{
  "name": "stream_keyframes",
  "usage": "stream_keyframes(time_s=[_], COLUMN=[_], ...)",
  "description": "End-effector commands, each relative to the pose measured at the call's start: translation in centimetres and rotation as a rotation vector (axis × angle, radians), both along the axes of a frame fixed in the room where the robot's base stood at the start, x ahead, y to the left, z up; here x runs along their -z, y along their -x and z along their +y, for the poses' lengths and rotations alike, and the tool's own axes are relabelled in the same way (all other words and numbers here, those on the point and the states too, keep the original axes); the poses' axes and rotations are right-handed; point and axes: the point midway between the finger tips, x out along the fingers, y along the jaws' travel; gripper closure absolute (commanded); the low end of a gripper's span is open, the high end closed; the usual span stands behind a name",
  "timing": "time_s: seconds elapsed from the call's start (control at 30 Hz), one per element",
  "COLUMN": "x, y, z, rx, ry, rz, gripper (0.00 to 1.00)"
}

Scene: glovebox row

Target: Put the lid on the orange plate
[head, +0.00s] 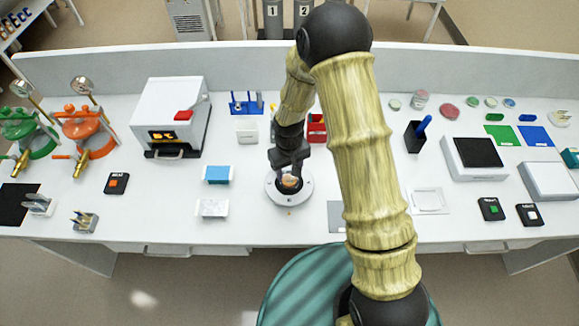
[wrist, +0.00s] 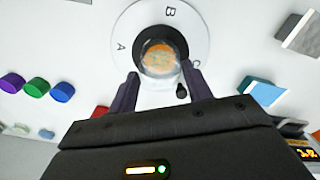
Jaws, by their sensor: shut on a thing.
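The orange plate (head: 290,181) sits on the dark centre of a round white disc (head: 272,196) on the bench. In the wrist view the orange plate (wrist: 158,52) shows orange with greenish marks, and the disc (wrist: 126,30) carries the letters A, B and C. My gripper (head: 290,166) is over the disc, pointing down. In the wrist view my gripper (wrist: 161,75) has its two fingers on either side of a clear round lid (wrist: 160,71), shut on it. The lid overlaps the plate in this view; whether they touch I cannot tell.
A blue-topped block (head: 217,174) and a white block (head: 212,208) stand left of the disc. A red holder (head: 317,128) and a white bin (head: 247,131) are behind. Several small dishes (head: 449,111) lie at the back right. My arm hides part of the bench.

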Motion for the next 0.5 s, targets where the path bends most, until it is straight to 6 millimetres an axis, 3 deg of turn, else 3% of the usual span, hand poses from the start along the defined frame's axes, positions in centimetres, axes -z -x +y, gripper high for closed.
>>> stream_keyframes(time_s=[0.2,0.5], x=[2.0,2.5], y=[0.0,0.0], z=[0.0,0.0], rx=[0.000,0.000], ry=[0.000,0.000], rz=[0.001,0.000], gripper=[0.71,0.71])
